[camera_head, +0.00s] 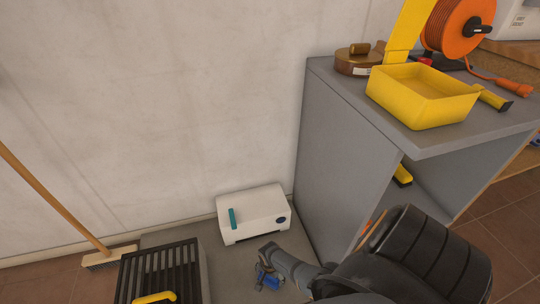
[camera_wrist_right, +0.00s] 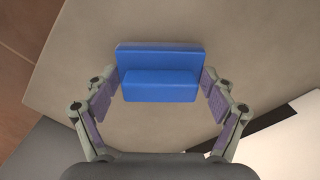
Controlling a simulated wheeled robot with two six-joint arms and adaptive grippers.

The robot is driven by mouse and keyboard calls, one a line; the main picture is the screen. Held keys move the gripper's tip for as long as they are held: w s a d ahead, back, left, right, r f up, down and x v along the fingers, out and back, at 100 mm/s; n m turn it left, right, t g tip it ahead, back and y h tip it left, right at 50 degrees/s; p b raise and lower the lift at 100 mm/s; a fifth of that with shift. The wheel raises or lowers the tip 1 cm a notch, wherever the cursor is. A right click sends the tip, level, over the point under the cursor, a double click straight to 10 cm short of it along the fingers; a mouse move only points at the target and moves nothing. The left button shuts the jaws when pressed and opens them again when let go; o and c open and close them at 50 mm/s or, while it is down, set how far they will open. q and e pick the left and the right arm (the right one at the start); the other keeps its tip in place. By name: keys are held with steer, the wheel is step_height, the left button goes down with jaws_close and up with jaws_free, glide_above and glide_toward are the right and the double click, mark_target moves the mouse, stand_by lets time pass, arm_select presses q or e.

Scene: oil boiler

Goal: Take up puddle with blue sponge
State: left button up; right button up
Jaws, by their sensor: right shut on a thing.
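My right gripper (camera_head: 267,262) reaches down over the grey-beige base beside the white box. It is shut on the blue sponge (camera_head: 268,279), of which only a small part shows in the head view. In the right wrist view the sponge (camera_wrist_right: 160,60) is a blue block with a raised bar across it, held between the two fingers of my right gripper (camera_wrist_right: 161,85). I cannot tell whether the sponge touches the surface below. No puddle can be made out in either view. My left gripper is not in view.
A white box (camera_head: 252,214) with a teal strip stands by the wall. A black slatted thing (camera_head: 160,270) is at the lower left, near a broom (camera_head: 108,257). The grey cabinet (camera_head: 345,130) on the right bears a yellow tray (camera_head: 420,112) and an orange cable reel (camera_head: 455,25).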

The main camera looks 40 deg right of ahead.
steer(key=o, duration=1)
steer(key=shift+c, duration=0.2)
step_height(320, 180, up, 12)
